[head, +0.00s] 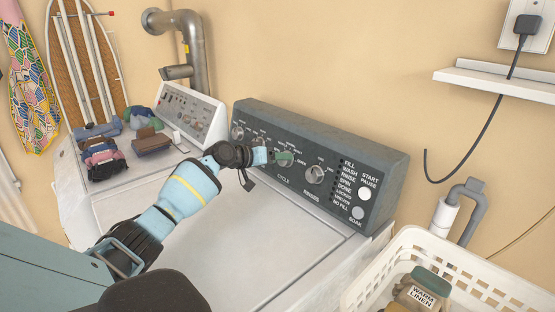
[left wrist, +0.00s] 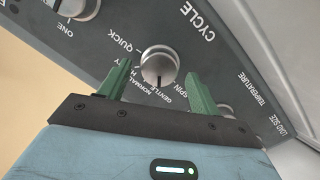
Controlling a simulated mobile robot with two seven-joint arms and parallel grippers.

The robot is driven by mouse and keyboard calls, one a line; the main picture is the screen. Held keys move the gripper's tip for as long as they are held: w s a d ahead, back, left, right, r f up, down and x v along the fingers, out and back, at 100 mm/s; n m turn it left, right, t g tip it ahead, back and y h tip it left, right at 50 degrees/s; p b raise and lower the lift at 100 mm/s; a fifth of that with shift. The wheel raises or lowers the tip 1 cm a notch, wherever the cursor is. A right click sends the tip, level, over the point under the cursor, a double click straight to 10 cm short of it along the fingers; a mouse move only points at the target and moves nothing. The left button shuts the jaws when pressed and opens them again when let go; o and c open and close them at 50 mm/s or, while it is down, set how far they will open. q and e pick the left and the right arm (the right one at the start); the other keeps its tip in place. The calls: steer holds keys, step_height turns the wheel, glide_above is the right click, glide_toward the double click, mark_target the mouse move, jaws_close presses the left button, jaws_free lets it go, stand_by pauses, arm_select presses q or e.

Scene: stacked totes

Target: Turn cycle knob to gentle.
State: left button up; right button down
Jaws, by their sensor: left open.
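The cycle knob (left wrist: 158,66) is a round silver dial on the dark grey control panel (head: 385,160). In the left wrist view the words quick, normal, gentle and spin stand around it, with CYCLE printed beyond. My left gripper (head: 284,157) is at the panel, above the word CYCLE, and covers much of the knob area in the head view. Its green fingers (left wrist: 157,70) are open, one on each side of the knob, with visible gaps in the picture. My right gripper is not in view.
The rinses knob (head: 315,174) is right of my left gripper, then the start/pause button (head: 365,193) and soak button (head: 358,212). A white basket (head: 460,262) stands front right. A second, pale control panel (head: 188,110) and folded cloths (head: 103,155) are left. The washer lid is clear.

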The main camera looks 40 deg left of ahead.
arm_select(q)
steer(key=v, duration=0.7)
steer(key=shift+s+r, duration=0.1)
steer(key=shift+d, duration=0.1)
stand_by(0.5)
